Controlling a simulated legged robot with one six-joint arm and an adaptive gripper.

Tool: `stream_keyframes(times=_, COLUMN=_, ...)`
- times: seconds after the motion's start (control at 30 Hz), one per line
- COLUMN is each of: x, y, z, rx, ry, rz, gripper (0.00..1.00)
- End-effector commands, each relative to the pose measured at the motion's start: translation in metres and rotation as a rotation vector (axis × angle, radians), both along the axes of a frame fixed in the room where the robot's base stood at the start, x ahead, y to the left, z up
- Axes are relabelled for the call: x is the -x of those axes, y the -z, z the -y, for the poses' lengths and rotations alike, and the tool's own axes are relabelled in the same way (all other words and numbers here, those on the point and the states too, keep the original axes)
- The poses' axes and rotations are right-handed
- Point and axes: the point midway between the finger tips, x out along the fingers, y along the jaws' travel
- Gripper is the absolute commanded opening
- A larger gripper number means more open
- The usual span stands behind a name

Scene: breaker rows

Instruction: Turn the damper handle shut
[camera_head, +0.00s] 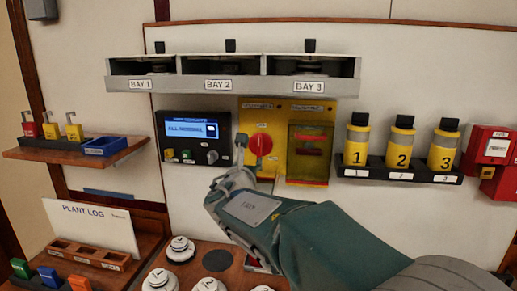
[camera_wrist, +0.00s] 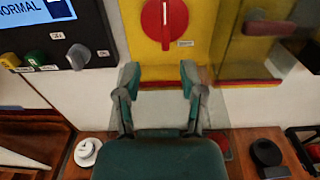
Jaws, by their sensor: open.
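A red rotary handle (camera_head: 261,145) sits on a yellow panel (camera_head: 245,107); its labels are too small to read, so I cannot tell if it is the damper handle. In the wrist view the red handle (camera_wrist: 158,22) is a round disc with a raised bar standing upright. My gripper (camera_head: 236,165) is just left of and below the handle in the head view. In the wrist view my gripper (camera_wrist: 160,85) is open and empty, its two fingers below the handle and apart from it.
A clear-covered box (camera_head: 308,150) adjoins the handle on the right. A black control panel (camera_head: 190,135) with a lit screen, buttons and a grey knob is on the left. Numbered yellow canisters (camera_head: 401,143) stand further right. The bay shelf (camera_head: 235,85) juts out above.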

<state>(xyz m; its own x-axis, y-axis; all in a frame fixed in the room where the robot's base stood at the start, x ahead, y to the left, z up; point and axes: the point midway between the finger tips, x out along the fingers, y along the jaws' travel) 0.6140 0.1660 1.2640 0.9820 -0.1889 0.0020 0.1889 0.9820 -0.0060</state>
Motion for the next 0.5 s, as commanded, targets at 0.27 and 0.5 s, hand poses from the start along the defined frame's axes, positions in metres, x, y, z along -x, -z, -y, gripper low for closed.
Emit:
stream_keyframes(times=0.27, x=-0.051, y=0.001, z=0.015, rx=-0.004, ry=0.005, rz=-0.002, gripper=0.51)
stream_keyframes(times=0.5, x=-0.085, y=0.001, z=0.019, rx=-0.003, ry=0.003, rz=-0.001, gripper=0.51)
